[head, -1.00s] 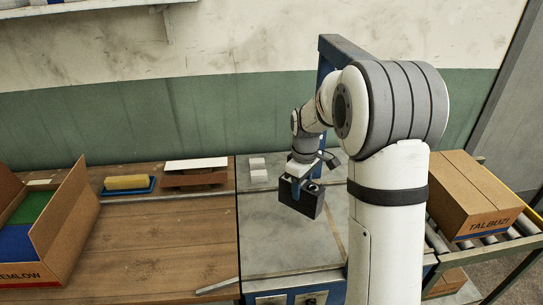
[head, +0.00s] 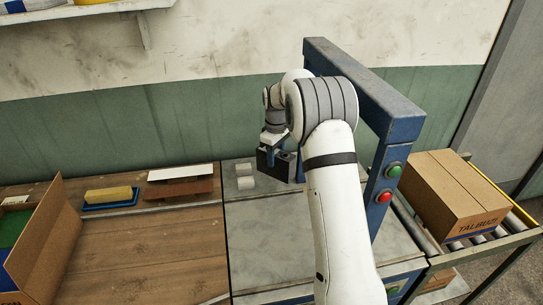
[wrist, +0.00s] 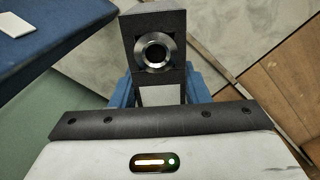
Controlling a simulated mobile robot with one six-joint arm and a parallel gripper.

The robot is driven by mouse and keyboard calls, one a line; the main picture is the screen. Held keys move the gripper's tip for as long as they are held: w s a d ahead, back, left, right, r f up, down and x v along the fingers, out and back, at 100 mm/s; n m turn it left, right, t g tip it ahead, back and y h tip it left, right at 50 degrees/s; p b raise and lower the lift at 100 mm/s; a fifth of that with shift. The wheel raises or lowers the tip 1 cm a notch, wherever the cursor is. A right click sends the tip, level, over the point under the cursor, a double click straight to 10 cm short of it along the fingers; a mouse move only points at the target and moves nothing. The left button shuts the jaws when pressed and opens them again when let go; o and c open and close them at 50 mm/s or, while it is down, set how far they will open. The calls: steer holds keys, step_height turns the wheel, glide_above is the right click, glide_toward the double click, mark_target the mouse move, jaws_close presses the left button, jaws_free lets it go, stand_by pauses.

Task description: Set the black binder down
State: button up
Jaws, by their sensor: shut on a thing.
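The black binder (head: 289,168) is held in my gripper (head: 279,150), which is shut on it, above the far part of the grey metal plate (head: 270,240). In the wrist view the binder (wrist: 154,22) stands out from between the blue fingers, its spine with a metal-rimmed ring hole facing the camera. My gripper (wrist: 155,90) shows at both sides of it. A gap to the plate seems to show, but how high the binder hangs I cannot tell.
A blue frame (head: 365,90) with green and red buttons stands right of the arm. An open carton (head: 45,240), a yellow sponge on a blue tray (head: 110,197), and a closed carton (head: 455,195) on rollers stand farther off.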

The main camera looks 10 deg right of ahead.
steer(key=w+p, duration=0.2)
steer(key=w, duration=0.5)
step_height(320, 180, down, 6)
steer(key=shift+s+f+p, duration=0.15)
steer(key=shift+f+p, duration=0.05)
steer(key=shift+p, duration=0.45)
steer(key=shift+w+f, duration=0.15)
steer(key=shift+w, duration=0.1)
steer(key=shift+f, duration=0.3)
steer(key=o, duration=1.1)
